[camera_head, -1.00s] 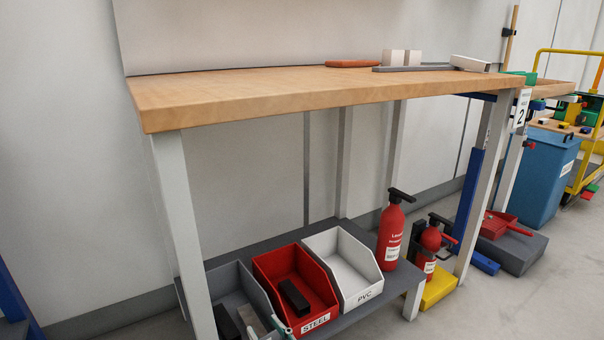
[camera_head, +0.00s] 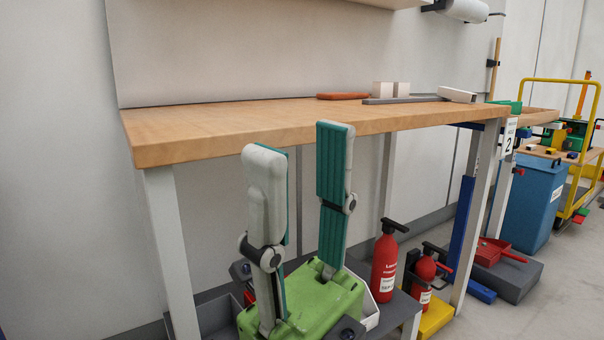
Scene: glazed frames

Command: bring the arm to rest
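My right gripper (camera_head: 300,146) stands upright in the lower middle of the head view. Its green body is at the bottom and its two grey-and-teal fingers point up. The fingers are well apart, with nothing between them, so it is open and empty. The fingers show in front of the wooden workbench (camera_head: 210,124), the right one overlapping its front edge; I see no clear contact. The gripper body hides most of the bins on the lower shelf. My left gripper is not in view.
An orange-red piece (camera_head: 343,96), a dark grey bar (camera_head: 402,100) and white blocks lie at the bench's back. Red extinguishers (camera_head: 386,266) stand below right, one by a yellow block (camera_head: 434,318). A blue bin (camera_head: 533,190) stands farther right. Grey floor (camera_head: 540,305) shows clear at lower right.

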